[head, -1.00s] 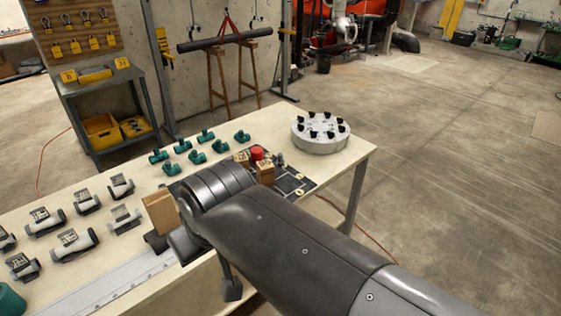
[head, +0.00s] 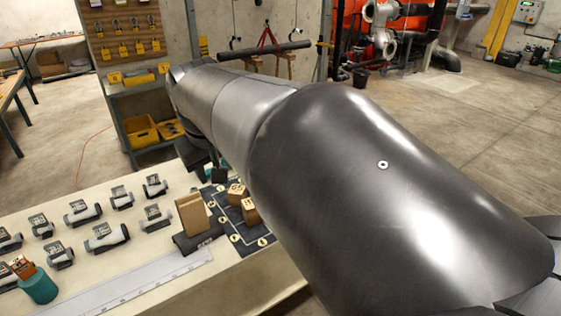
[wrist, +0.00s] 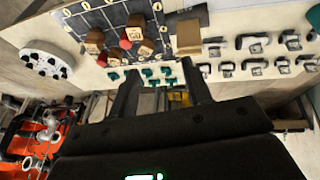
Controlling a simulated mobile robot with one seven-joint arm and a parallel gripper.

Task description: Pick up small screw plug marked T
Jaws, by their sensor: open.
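I cannot pick out a small screw plug marked T; no letter on any small part is readable. In the wrist view my gripper (wrist: 160,78) is open, its two dark fingers spread and empty. Small teal fittings (wrist: 150,73) show around and beyond the fingertips. A pale round disc (wrist: 46,60) with several small dark pieces stands at the left of the wrist view; in the head view my arm hides it. Wooden marked blocks (wrist: 95,40) and a red piece (wrist: 132,34) are on a dark gridded mat (wrist: 75,23).
Several pipe clamps (head: 103,238) stand in rows on the pale bench, beside a metal ruler (head: 150,281) and a brown block (head: 193,214). A teal cylinder (head: 38,287) is at the near left. Open floor lies right.

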